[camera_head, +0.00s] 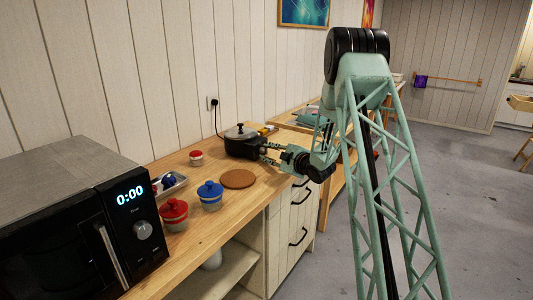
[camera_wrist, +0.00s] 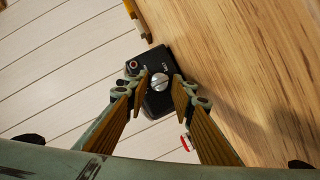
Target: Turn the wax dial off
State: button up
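My gripper (camera_head: 268,152) is at the heater's front side. In the wrist view my gripper (camera_wrist: 163,84) is open, its fingertips on either side of the dial, with small gaps. Contact is not visible.
A wall socket (camera_head: 213,102) holds the heater's cord. The floor at right is clear.

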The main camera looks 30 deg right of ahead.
jog(key=v, duration=1.1)
jog(key=shift+r, duration=0.15)
jog(key=shift+r, duration=0.1)
dwell(0.4)
